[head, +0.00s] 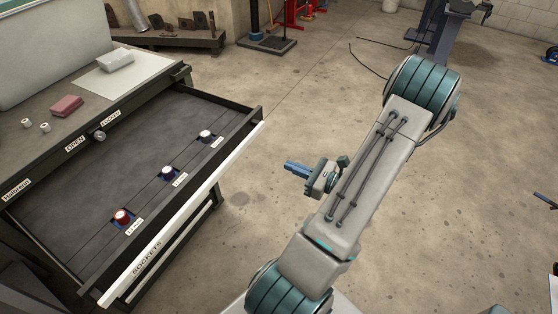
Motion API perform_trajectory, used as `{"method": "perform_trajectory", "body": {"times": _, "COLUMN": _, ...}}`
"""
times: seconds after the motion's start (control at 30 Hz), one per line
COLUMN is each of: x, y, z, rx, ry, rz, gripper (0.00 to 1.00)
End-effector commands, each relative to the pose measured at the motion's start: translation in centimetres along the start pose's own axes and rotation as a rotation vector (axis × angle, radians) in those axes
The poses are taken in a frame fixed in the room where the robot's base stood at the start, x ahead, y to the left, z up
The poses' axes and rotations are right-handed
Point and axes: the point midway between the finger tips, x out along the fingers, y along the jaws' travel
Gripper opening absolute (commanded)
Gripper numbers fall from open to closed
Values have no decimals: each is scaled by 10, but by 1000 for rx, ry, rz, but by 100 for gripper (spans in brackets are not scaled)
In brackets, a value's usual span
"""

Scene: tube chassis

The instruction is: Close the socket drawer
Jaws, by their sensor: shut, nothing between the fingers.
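The socket drawer (75,150) is pulled out of the tool cabinet, with a white front strip (188,212) labelled "SOCKETS". Part of my gripper is hidden behind my arm.
The cabinet top (40,100) carries a red block (67,106), a pale block (115,60) on a white sheet and two small white pieces. A knob (99,136) sits between "OPEN" and "LOCKED" labels. Bare concrete floor (260,110) lies right of the drawer. Stands are farther back.

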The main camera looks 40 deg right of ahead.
Motion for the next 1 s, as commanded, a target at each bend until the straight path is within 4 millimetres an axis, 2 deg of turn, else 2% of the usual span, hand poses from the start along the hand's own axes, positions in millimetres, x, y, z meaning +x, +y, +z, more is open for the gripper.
{"method": "perform_trajectory", "body": {"times": 0.3, "x": 67, "y": 2, "z": 2, "rx": 1, "ry": 0, "rz": 8, "gripper": 0}}
{"method": "perform_trajectory", "body": {"times": 0.5, "x": 104, "y": 2, "z": 2, "rx": 1, "ry": 0, "rz": 7, "gripper": 0}}
{"method": "perform_trajectory", "body": {"times": 0.7, "x": 123, "y": 2, "z": 1, "rx": -1, "ry": 1, "rz": 6, "gripper": 0}}
{"method": "perform_trajectory", "body": {"times": 1.0, "x": 127, "y": 2, "z": 0, "rx": -1, "ry": 2, "rz": 4, "gripper": 0}}
